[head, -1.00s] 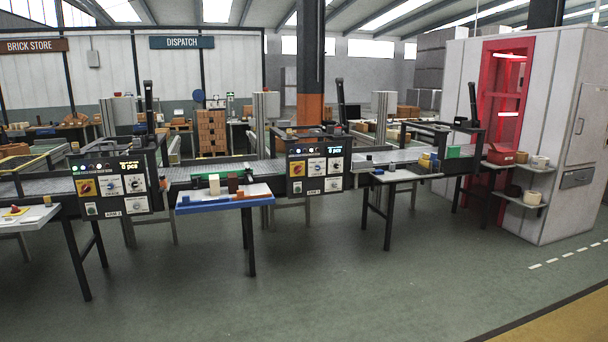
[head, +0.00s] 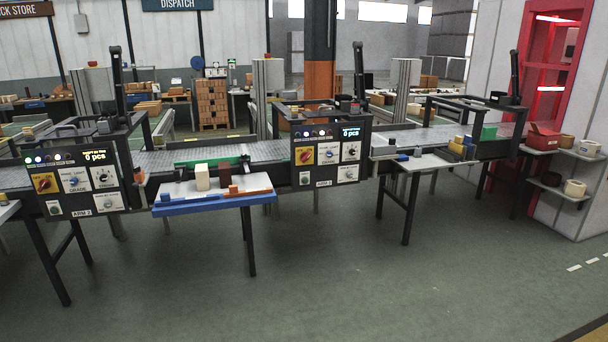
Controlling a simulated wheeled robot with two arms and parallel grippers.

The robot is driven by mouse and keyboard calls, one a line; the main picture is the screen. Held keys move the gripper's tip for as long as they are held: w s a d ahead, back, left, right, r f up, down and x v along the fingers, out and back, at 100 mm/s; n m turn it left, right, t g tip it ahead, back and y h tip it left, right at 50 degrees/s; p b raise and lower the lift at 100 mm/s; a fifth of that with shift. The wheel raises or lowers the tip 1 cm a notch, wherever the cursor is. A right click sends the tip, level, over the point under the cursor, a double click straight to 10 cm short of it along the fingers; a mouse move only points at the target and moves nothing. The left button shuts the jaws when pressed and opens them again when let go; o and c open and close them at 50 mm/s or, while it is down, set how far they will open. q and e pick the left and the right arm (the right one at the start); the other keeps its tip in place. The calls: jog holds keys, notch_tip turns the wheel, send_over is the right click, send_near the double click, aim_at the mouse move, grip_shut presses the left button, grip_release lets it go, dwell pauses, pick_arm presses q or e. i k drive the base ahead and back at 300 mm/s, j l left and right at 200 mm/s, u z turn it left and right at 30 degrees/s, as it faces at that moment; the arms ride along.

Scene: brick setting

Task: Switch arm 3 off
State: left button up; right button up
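Two dark control panels stand along the conveyor line. The right-hand panel (head: 330,148) has a small label (head: 323,183) that seems to read ARM 3. At its upper left is a yellow plate with a red rotary switch (head: 304,155); its exact setting is too small to tell. White dial plates (head: 350,151) and a green button (head: 304,178) sit beside and below it. A lit display (head: 350,132) shows a pcs count. The left-hand panel (head: 75,181) is labelled ARM 2 and has a similar red switch (head: 44,183). Neither of my grippers is in view.
A blue-edged table (head: 215,205) with blocks on it stands between the panels, in front of the conveyor (head: 265,151). A grey table (head: 412,163) stands right of the ARM 3 panel. Shelves (head: 560,192) stand far right. The green floor (head: 380,290) in front is clear.

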aim_at(304, 157)
jog(key=i, duration=2.6)
jog(key=i+u, duration=0.25)
jog(key=i, duration=0.2)
jog(key=i+l+u, duration=0.2)
jog(key=i, duration=0.25)
